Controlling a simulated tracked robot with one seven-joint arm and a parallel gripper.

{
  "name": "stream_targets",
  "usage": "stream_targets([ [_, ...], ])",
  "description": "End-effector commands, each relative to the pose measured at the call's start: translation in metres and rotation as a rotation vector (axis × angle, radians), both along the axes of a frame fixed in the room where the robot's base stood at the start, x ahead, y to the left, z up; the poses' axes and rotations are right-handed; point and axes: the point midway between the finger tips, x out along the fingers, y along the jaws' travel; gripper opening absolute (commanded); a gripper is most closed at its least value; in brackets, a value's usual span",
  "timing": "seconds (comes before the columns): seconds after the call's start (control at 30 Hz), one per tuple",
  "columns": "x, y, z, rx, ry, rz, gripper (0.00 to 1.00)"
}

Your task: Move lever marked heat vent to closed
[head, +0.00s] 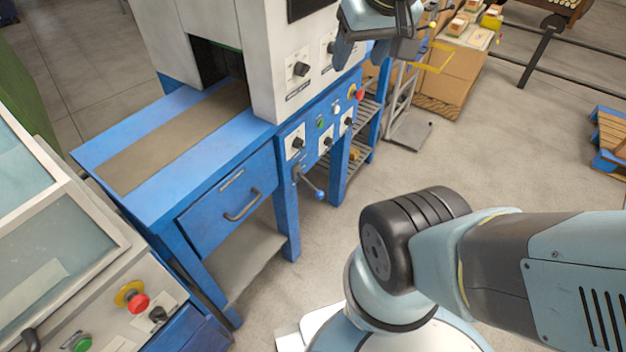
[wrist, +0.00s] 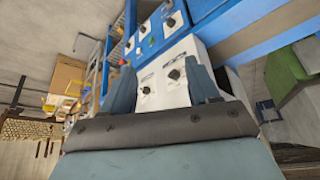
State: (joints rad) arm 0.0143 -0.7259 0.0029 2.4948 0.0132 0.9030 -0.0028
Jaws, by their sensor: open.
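A lever with a blue ball knob (head: 320,194) sticks out low on the front of the blue machine, beneath its lower row of controls. It slants down to the right from its pivot. Its marking and end positions are too small to read, so I cannot confirm it is the heat vent lever. My gripper (head: 375,52) is at the top of the head view, above and to the right of the lever, apart from it. In the wrist view my gripper (wrist: 161,88) is open and empty, with dark rotary knobs beyond the fingers. I cannot make out the lever there.
The upper white panel has a rotary knob (head: 300,69); the blue panel has several more, plus a red button (head: 360,94). A drawer handle (head: 243,205) juts out to the left. Cardboard boxes (head: 452,72) stand behind.

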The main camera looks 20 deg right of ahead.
Motion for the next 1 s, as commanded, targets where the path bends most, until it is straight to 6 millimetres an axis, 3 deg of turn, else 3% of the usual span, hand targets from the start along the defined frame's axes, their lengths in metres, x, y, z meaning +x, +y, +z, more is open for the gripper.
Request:
stream_targets([
  [0.47, 0.062, -0.020, -0.065, 0.159, 0.301, -0.181, 0.60],
  [1.0, 0.115, -0.063, -0.169, 0.450, 0.616, -0.426, 0.60],
])
